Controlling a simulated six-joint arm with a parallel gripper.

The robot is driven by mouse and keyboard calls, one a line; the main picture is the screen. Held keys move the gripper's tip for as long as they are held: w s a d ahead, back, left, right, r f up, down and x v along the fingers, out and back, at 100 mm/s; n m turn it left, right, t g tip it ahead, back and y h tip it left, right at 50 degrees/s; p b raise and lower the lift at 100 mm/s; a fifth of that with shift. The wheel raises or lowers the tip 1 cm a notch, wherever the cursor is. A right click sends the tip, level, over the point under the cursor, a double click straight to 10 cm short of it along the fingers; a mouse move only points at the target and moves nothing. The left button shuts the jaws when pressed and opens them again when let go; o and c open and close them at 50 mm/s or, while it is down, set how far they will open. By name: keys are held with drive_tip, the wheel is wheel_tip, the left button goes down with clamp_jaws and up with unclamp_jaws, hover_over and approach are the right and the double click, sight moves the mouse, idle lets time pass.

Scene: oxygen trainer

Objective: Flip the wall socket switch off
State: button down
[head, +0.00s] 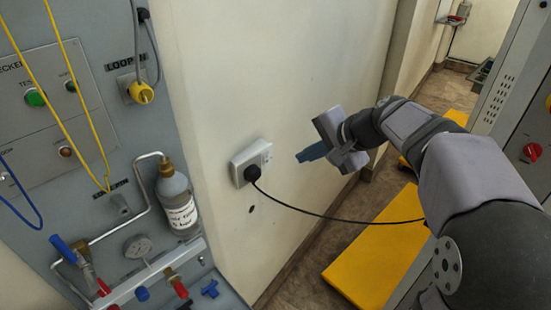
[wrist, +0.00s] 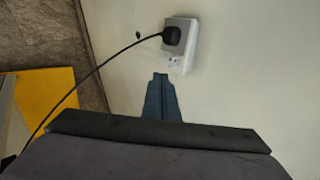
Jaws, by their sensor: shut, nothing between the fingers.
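The wall socket (head: 251,161) is a pale double box on the cream wall, with a black plug (head: 252,173) in its lower left part and a black cable running from it. The socket also shows in the wrist view (wrist: 187,54), with the plug (wrist: 172,36) in it and small white details near its free end. The switch position is too small to tell. My gripper (head: 301,157) is shut and empty, to the right of the socket and apart from it. In the wrist view its fingertips (wrist: 160,76) point toward the socket, just below it in the picture.
The black cable (head: 330,217) sags from the plug to the right, below my gripper. A grey panel (head: 100,130) with gauges, a bottle (head: 177,200) and yellow and blue cords stands at the left. A yellow platform (head: 375,260) lies on the floor.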

drive_tip(key=shift+f, duration=0.15)
drive_tip(key=p, duration=0.4)
approach(268, 162)
drive_tip(key=s+f+x, duration=0.1)
drive_tip(key=x, duration=0.3)
drive_tip(key=shift+w+a+p, duration=0.35)
drive_tip(key=shift+w+p, duration=0.1)
drive_tip(key=shift+w, duration=0.4)
drive_tip(key=shift+f, duration=0.15)
